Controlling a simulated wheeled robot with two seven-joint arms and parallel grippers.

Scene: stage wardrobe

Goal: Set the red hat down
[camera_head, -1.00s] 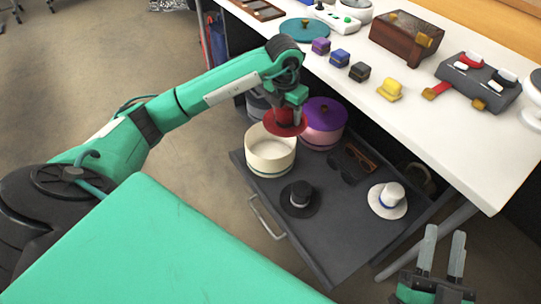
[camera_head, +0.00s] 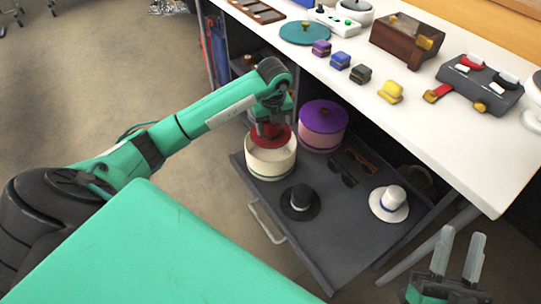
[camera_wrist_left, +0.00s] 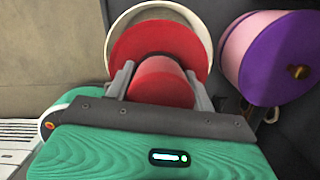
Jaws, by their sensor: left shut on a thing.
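The red hat (camera_head: 271,139) is at the mouth of the open cream round box (camera_head: 271,161), which stands on the pulled-out dark drawer (camera_head: 335,222). My left gripper (camera_head: 270,126) is shut on the hat's crown from above. In the left wrist view the hat (camera_wrist_left: 160,42) lies between the fingers (camera_wrist_left: 160,80), with its brim inside the outline of the box rim (camera_wrist_left: 122,28). I cannot tell whether the hat touches the box floor. My right gripper (camera_head: 457,258) is open and empty at the lower right, beside the drawer.
A pink box with a purple lid (camera_head: 323,118) stands next to the cream box. A black hat (camera_head: 300,201), a white hat (camera_head: 389,203) and glasses (camera_head: 345,168) lie in the drawer. The white table (camera_head: 440,135) overhangs the drawer's back, with several small blocks along its edge.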

